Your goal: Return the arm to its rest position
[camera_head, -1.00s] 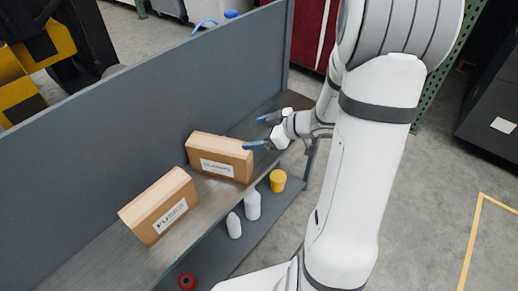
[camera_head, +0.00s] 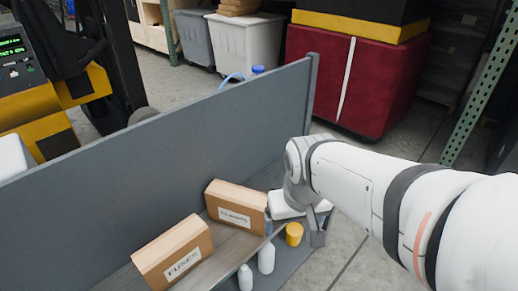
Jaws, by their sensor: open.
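My arm reaches in from the right edge in the head camera view. My gripper (camera_head: 293,222) hangs at its end, open and empty, near the right end of the shelf. It is just right of a cardboard box (camera_head: 222,199) with a white label; I cannot tell whether the left finger touches the box. The gripper partly overlaps the shelf's right end in the picture.
A second box labelled FUSES (camera_head: 168,246) sits left on the grey shelf (camera_head: 232,242). Two white bottles (camera_head: 266,259) and a yellow container (camera_head: 294,234) stand lower. A tall grey panel (camera_head: 170,130) backs the shelf. Red-covered bulk (camera_head: 380,80) and bins stand behind.

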